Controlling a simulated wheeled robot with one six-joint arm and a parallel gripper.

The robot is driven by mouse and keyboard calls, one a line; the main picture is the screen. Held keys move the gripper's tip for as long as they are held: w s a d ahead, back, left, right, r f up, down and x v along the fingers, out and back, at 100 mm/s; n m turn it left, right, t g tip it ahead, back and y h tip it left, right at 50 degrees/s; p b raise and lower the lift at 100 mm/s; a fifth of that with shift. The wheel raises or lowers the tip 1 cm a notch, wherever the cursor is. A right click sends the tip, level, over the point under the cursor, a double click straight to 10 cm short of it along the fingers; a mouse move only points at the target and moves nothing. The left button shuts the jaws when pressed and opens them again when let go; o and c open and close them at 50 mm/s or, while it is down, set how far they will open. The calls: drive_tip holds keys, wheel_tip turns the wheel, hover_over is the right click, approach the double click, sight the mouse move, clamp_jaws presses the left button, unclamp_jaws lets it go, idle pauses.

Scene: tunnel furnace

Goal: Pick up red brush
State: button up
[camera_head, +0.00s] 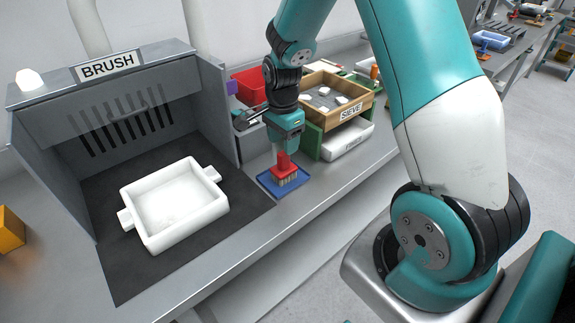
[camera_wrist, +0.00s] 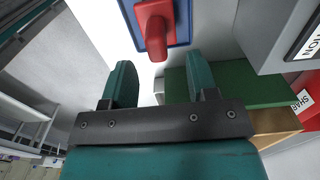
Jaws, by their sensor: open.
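The red brush (camera_head: 283,168) stands upright, bristles down, on a small blue tray (camera_head: 280,192) on the grey bench. My gripper (camera_head: 287,150) points down just above the brush, at its handle end. In the wrist view the red brush (camera_wrist: 154,30) lies past the two teal fingertips (camera_wrist: 160,65), roughly in line with the gap between them. The jaws are apart with nothing held. Whether a finger touches the handle cannot be told. The blue tray (camera_wrist: 183,28) shows around the brush there.
A grey booth (camera_head: 215,110) labelled BRUSH, holding a white tray (camera_head: 150,235), stands to the left. A wooden SIEVE box (camera_head: 318,118) on green supports and a white tray (camera_head: 347,141) are close on the right. A red bin (camera_head: 247,88) is behind.

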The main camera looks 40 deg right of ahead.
sight(284, 161)
drive_tip(key=shift+s+a+f+p, duration=0.1)
drive_tip(key=shift+f+p, duration=0.3)
drive_tip(key=shift+f, duration=1.25)
drive_tip(key=shift+s+f+p, duration=0.1)
drive_tip(key=shift+f+p, duration=0.3)
drive_tip(key=shift+f, duration=1.25)
drive_tip(key=shift+c, duration=0.2)
clamp_jaws()
